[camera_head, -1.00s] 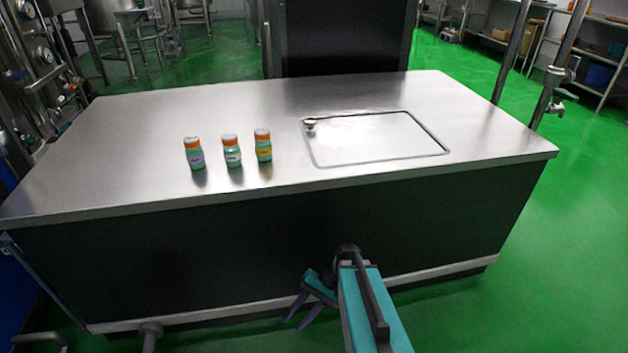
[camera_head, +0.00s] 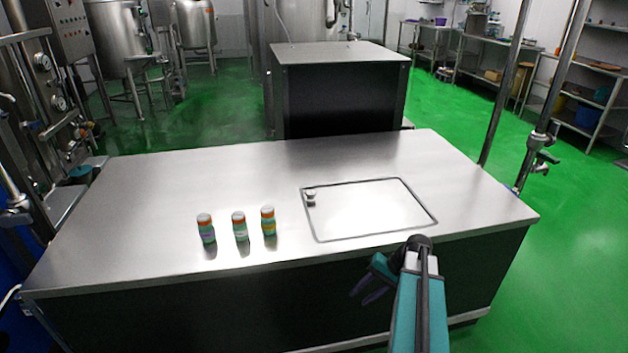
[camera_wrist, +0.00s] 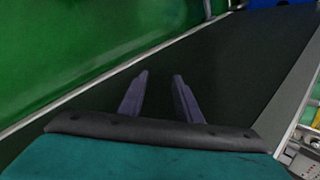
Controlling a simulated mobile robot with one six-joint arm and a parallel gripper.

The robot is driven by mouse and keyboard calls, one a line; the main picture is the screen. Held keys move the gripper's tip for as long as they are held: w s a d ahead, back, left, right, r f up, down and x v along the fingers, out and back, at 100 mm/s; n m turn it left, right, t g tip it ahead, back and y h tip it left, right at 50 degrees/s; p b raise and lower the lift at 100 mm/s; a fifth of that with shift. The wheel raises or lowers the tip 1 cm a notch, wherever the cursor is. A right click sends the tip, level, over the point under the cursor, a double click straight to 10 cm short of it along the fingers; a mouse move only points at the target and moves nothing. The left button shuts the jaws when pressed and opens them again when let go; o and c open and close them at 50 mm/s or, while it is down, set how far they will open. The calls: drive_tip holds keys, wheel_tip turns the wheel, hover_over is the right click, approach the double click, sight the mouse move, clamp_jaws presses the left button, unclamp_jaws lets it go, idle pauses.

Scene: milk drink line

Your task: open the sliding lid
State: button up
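The sliding lid (camera_head: 372,210) is a flat metal panel set flush in the right part of the steel counter top, with a dark outline around it. It looks closed. A small round knob (camera_head: 310,195) stands at its left end. My gripper (camera_head: 366,293) is in front of the counter, below the edge of the top and apart from the lid and knob. In the wrist view my gripper (camera_wrist: 160,78) shows two fingers spread apart with nothing between them. The lid and knob do not show in the wrist view.
The counter top (camera_head: 150,220) is otherwise clear. A dark block with a steel top (camera_head: 340,53) stands behind it.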

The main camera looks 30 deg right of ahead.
drive_tip(key=s+d+r+n+h+p, duration=0.2)
drive_tip(key=d+r+p, duration=0.6)
drive_tip(key=d+r, duration=0.8)
drive_tip(key=s+d+r+n+t+h+p, duration=0.1)
drive_tip(key=s+d+r+h+p, duration=0.4)
drive_tip(key=d+r, duration=1.1)
drive_tip(key=s+d+n+p, duration=0.1)
drive_tip(key=d+p, duration=0.1)
drive_tip(key=d, duration=0.4)
drive_tip(key=shift+s+d+h+p, duration=0.15)
drive_tip(key=shift+s+h+p, duration=0.05)
drive_tip(key=shift+h+p, duration=0.2)
drive_tip(key=shift+w, duration=0.1)
